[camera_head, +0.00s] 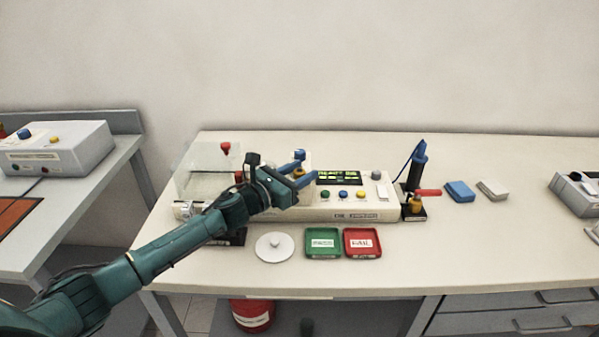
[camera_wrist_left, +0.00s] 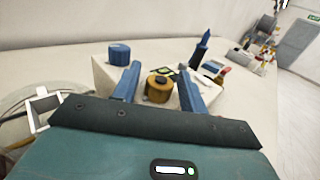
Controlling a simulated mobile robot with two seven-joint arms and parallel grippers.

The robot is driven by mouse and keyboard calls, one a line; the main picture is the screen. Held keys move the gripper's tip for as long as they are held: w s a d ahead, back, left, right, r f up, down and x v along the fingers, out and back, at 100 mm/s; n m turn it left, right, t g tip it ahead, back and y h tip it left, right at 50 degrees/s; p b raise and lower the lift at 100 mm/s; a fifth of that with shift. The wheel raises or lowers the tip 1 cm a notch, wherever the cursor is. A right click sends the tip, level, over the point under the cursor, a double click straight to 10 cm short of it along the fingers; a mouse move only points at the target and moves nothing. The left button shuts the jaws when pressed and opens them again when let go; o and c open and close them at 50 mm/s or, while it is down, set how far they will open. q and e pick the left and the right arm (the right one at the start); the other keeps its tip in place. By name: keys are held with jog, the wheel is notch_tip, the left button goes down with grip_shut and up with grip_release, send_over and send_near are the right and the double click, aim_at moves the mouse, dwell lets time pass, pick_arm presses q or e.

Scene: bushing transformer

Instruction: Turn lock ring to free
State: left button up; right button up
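A brass-coloured ring or cap with a dark top (camera_wrist_left: 158,88), likely the lock ring, stands on the pale instrument. In the head view (camera_head: 298,172) it is partly hidden by my left gripper (camera_head: 306,166). In the left wrist view my left gripper (camera_wrist_left: 160,70) is open, its two blue fingers apart on either side of the brass part. Gaps show between the fingers and the brass part, so it does not look gripped. The pale instrument (camera_head: 365,213) has a lit green display and coloured knobs. My right gripper is not seen.
A blue-topped part (camera_wrist_left: 119,53) stands just beyond the left finger. A clear cover (camera_head: 205,160) is at the instrument's left. A white round lid (camera_head: 274,247), green tray (camera_head: 323,243) and red tray (camera_head: 362,243) lie in front. A blue probe (camera_head: 418,165) stands right.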

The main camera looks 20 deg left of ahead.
pick_arm(q)
jog(key=c, duration=0.8)
